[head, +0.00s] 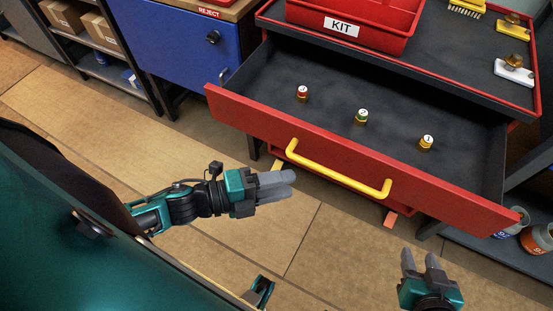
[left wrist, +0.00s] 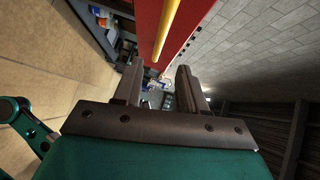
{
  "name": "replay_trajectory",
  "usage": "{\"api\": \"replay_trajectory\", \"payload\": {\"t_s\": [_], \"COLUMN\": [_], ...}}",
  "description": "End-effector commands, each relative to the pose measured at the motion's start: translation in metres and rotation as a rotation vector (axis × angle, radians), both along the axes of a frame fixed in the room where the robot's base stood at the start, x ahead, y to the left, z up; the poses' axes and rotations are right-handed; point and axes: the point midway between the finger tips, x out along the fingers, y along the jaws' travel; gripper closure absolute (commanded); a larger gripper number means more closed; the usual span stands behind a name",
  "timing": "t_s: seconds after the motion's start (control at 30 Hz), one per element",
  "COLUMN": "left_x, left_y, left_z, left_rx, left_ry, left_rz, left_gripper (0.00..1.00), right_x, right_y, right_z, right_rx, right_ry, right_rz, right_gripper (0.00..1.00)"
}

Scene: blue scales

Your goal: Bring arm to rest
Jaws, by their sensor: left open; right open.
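My left gripper (head: 276,186) is open and empty in the head view, just left of the drawer's yellow handle (head: 338,170) and apart from it. Its two fingers (left wrist: 157,88) show with a gap between them in the left wrist view, and the yellow handle (left wrist: 168,28) runs above them. My right gripper (head: 420,258) is open and empty at the bottom right of the head view, in front of the red drawer (head: 440,193). The drawer is pulled open.
A red KIT tray (head: 370,38) sits on the cart top. A blue REJECT cabinet (head: 185,45) stands at left. The floor (head: 290,240) between my arms is clear.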

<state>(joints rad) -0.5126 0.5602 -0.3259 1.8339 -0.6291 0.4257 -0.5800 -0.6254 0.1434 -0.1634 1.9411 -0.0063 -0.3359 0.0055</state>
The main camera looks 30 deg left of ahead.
Motion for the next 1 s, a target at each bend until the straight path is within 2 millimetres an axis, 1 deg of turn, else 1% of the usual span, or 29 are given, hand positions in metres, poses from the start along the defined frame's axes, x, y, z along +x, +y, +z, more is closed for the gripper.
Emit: {"api": "replay_trajectory", "payload": {"t_s": [0.2, 0.7, 0.77, 0.87, 0.93, 1.0], "left_x": [-0.004, -0.002, 0.003, 0.017, 0.026, 0.028], "left_y": [0.005, 0.005, 0.006, 0.016, 0.025, 0.034], "left_z": [0.001, 0.002, 0.003, 0.002, -0.002, -0.012], "left_rx": [0.001, -0.013, -0.053, -0.199, -0.351, -0.516], "left_ry": [-0.001, 0.012, 0.051, 0.197, 0.348, 0.509], "left_rz": [0.000, 0.018, 0.071, 0.254, 0.424, 0.589], "left_gripper": [0.59, 0.59, 0.59, 0.59, 0.59, 0.59], "right_x": [0.000, 0.000, 0.000, 0.000, 0.000, 0.000], "right_y": [0.000, 0.000, 0.000, 0.000, 0.000, -0.001], "right_z": [0.000, 0.000, 0.001, 0.004, 0.006, 0.008], "right_rx": [0.000, -0.001, -0.001, -0.001, -0.001, -0.001], "right_ry": [0.000, 0.001, 0.001, 0.001, 0.001, 0.001], "right_rz": [0.000, -0.001, -0.001, -0.001, -0.001, -0.001], "right_gripper": [0.57, 0.57, 0.57, 0.57, 0.57, 0.57]}}
